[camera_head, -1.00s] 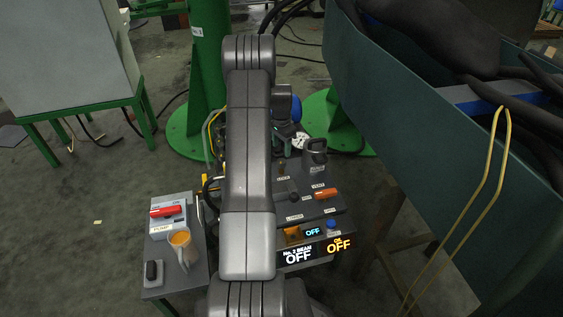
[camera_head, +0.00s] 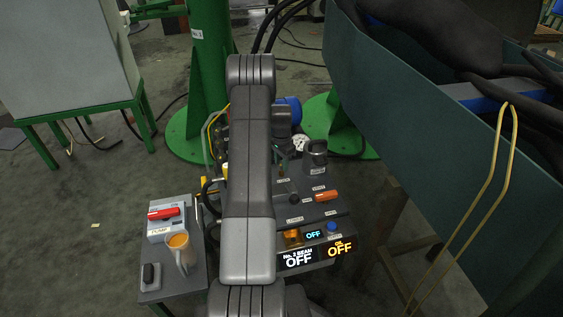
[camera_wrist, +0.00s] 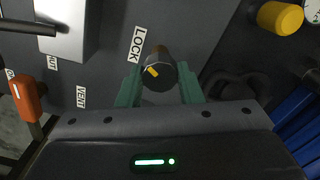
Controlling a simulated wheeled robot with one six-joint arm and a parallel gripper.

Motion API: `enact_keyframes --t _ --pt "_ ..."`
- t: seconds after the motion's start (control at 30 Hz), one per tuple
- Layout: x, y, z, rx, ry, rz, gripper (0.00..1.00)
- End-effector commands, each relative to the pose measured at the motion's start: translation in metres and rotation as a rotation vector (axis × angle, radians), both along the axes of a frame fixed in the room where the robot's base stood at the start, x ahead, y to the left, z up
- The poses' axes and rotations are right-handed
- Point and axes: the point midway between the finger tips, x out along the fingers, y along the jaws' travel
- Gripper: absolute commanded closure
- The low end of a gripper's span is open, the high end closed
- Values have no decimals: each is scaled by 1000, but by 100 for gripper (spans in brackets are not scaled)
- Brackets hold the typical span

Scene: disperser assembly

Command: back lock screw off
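The lock screw (camera_wrist: 158,76) is a dark round knob with a yellow mark, beside the LOCK label (camera_wrist: 137,44) in the wrist view. My gripper (camera_wrist: 160,88) has two green fingers, one on each side of the knob. The fingers look open, with narrow gaps to the knob; contact is not clear.
An orange-red handle (camera_wrist: 28,97) stands by the VENT label at left, and a yellow knob (camera_wrist: 280,17) is at upper right. In the head view, the panel display (camera_head: 300,260) reads OFF. A cup (camera_head: 181,252) stands on the side shelf.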

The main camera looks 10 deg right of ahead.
Motion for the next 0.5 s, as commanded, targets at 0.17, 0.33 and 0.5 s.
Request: enact_keyframes --t 0.17,0.33,0.5 --pt "0 0 0 0 0 3 90" --pt "0 0 0 0 0 32 90" --pt "0 0 1 0 0 113 90"
